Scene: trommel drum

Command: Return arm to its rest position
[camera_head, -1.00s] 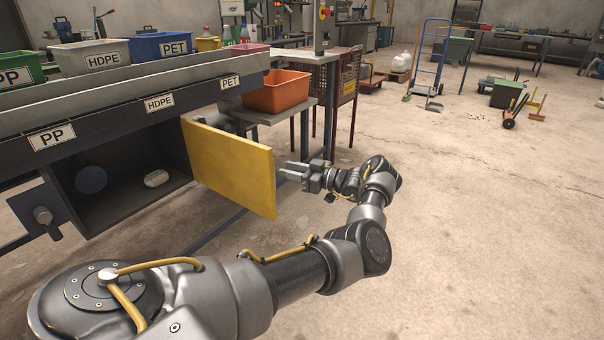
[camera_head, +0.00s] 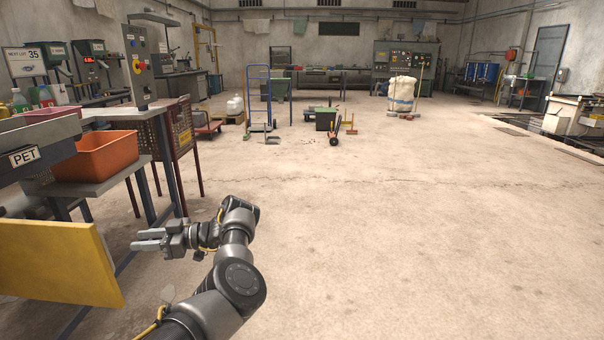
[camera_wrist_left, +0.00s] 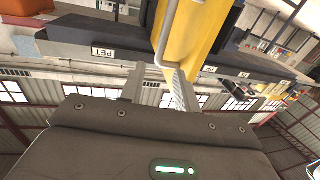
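My left arm reaches in from the bottom of the head view. Its left gripper (camera_head: 142,239) is open and empty, with its two fingers apart, just right of the yellow panel (camera_head: 62,262). In the left wrist view the two fingers (camera_wrist_left: 160,90) show a clear space between them. The yellow panel with a grey bar handle (camera_wrist_left: 165,38) stands beyond the fingertips there. Whether a finger touches the handle is hard to tell. My right gripper is in neither view.
An orange bin (camera_head: 98,155) sits on a shelf left of the arm, beside the bench with the PET label (camera_head: 24,157). A red mesh cage (camera_head: 180,128) stands behind. A blue hand truck (camera_head: 258,95) stands farther back. The floor (camera_head: 400,230) to the right is wide and clear.

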